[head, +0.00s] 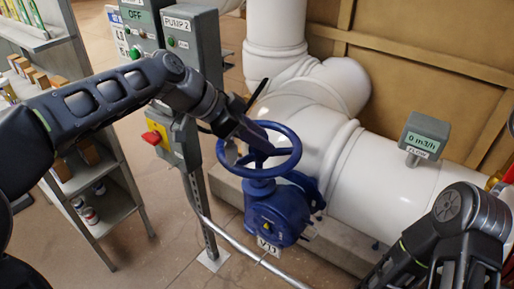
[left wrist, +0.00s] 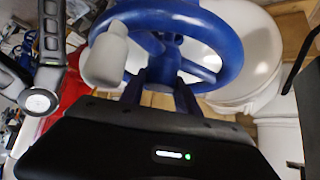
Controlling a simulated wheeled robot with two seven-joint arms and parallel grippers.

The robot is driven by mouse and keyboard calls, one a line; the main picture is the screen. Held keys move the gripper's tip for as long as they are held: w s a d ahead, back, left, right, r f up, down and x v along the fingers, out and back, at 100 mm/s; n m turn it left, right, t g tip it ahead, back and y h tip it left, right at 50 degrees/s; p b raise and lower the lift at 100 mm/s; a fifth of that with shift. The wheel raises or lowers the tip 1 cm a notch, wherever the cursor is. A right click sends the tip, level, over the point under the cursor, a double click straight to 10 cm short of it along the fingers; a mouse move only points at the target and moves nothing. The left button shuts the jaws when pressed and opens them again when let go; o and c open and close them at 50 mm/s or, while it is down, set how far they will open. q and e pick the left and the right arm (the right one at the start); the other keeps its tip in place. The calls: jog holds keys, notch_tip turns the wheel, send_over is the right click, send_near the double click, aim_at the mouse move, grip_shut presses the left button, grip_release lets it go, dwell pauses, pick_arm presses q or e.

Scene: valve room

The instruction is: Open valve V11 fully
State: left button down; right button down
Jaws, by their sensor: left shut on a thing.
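Valve V11 has a blue handwheel (head: 287,163) on a blue body (head: 280,212), with a white tag (head: 268,246) reading V11. A small yellow mark shows on the body. My left gripper (head: 262,148) reaches in from the left over the wheel and is shut on it. In the left wrist view the two dark fingers (left wrist: 160,92) meet the blue wheel (left wrist: 228,50); the exact contact is partly hidden. A grey knob (left wrist: 106,55) stands at the wheel's left there. My right arm shows at lower right; its gripper is out of view.
A thick white pipe (head: 375,180) runs behind the valve. A flow display (head: 425,137) on it reads 0 m3/h. Grey pump boxes (head: 192,45) and a red and yellow switch (head: 157,139) stand left of the wheel. A shelf (head: 112,210) stands further left.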

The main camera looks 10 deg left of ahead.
pick_arm(q)
jog(key=shift+f+n+t, duration=0.15)
jog(key=shift+n+t, duration=0.15)
jog(key=shift+r, duration=0.2)
pick_arm(e)
jog(key=shift+f, duration=0.65)
pick_arm(q)
jog(key=c, duration=0.9)
grip_release()
jog(key=b+v, duration=0.1)
jog(key=v, duration=0.6)
jog(key=shift+s+a+r, duration=0.15)
jog(key=shift+r, duration=0.15)
pick_arm(e)
jog(key=shift+f, duration=0.4)
